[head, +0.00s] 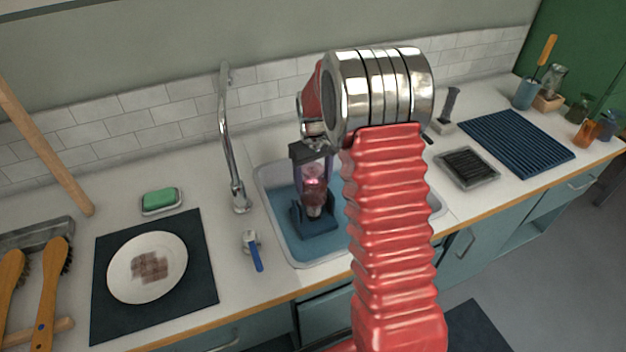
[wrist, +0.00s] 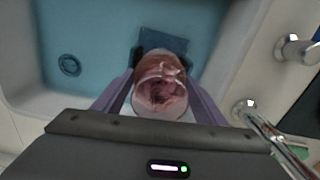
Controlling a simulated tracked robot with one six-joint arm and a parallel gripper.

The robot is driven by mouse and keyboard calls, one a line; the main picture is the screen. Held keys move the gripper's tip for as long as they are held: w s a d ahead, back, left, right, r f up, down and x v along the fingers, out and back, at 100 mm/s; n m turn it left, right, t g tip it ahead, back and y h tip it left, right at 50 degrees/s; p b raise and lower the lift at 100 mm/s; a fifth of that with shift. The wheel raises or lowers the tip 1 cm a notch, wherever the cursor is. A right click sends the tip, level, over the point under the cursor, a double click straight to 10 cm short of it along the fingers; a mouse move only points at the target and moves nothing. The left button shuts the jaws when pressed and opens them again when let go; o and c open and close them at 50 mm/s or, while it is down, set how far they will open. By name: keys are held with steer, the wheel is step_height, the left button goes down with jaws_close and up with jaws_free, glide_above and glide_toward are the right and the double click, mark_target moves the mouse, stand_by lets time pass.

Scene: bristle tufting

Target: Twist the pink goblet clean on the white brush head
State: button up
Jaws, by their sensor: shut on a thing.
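The pink goblet (head: 314,184) is between the jaws of my gripper (head: 313,170), over the sink. In the wrist view the goblet (wrist: 160,90) shows its round, clear end towards the camera, with a pink-brown interior. The two purple fingers of my gripper (wrist: 160,98) flank it. Below the goblet is a dark blue base (head: 317,220) in the sink, which also shows in the wrist view (wrist: 172,43). The white brush head cannot be made out; the goblet and fingers cover the space above the base. I cannot tell if the goblet touches anything beneath.
The sink (head: 275,210) has blue inside and a chrome tap (head: 230,150) at its left. A blue-handled valve (head: 252,250) stands in front of the tap. A plate (head: 125,265) on a dark mat is left. A black-padded tray (head: 468,167) and ribbed blue mat (head: 515,140) are right.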

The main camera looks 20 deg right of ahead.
steer(key=shift+f, duration=0.4)
stand_by(0.4)
stand_by(0.4)
steer(key=n, duration=0.3)
steer(key=shift+s+f+n, duration=0.15)
steer(key=shift+f+n, duration=0.25)
steer(key=shift+n, duration=0.2)
steer(key=shift+c, duration=0.4)
steer(key=shift+s, duration=0.1)
steer(key=m, duration=0.8)
